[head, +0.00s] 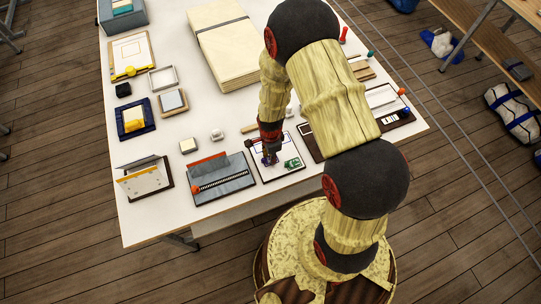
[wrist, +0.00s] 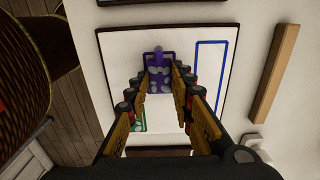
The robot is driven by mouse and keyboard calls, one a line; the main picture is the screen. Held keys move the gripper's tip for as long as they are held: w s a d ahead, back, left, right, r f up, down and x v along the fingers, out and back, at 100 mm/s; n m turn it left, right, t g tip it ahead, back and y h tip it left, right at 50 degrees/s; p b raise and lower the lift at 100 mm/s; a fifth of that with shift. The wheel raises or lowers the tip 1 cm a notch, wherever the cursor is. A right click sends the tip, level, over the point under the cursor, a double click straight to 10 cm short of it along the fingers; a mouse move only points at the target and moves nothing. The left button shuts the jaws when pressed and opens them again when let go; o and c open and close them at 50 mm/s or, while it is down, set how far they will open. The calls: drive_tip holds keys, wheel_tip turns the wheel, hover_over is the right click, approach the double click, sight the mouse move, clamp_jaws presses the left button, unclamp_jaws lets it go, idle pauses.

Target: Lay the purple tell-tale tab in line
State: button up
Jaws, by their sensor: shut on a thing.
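The purple tell-tale tab (wrist: 158,57) has pale dots and a knob at one end. It shows between the fingers of my gripper (wrist: 160,72), which is shut on it. In the head view the tab (head: 270,161) is a small purple patch under my gripper (head: 269,156), partly hidden by it. It is over a white board (head: 286,174) with a dark rim; I cannot tell whether it touches the board. A green tab (head: 293,163) lies on the same board, and my fingers partly hide it in the wrist view (wrist: 139,118). An empty blue outlined rectangle (wrist: 210,75) lies right of the purple tab.
A wooden strip (wrist: 274,74) lies beyond the board's right side. A grey ruled fixture (head: 221,183) stands left of the board. A dark tray (head: 315,146) is to its right, near my arm. A stack of pale sheets (head: 224,50) lies farther back.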

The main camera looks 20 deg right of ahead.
drive_tip(key=shift+f, duration=0.35)
drive_tip(key=o, duration=1)
drive_tip(key=shift+c, duration=0.2)
drive_tip(key=shift+o, duration=0.4)
drive_tip(key=shift+c, duration=0.8)
drive_tip(key=shift+r, duration=0.2)
drive_tip(key=shift+r+p, duration=2.15)
drive_tip(key=shift+r, duration=1.25)
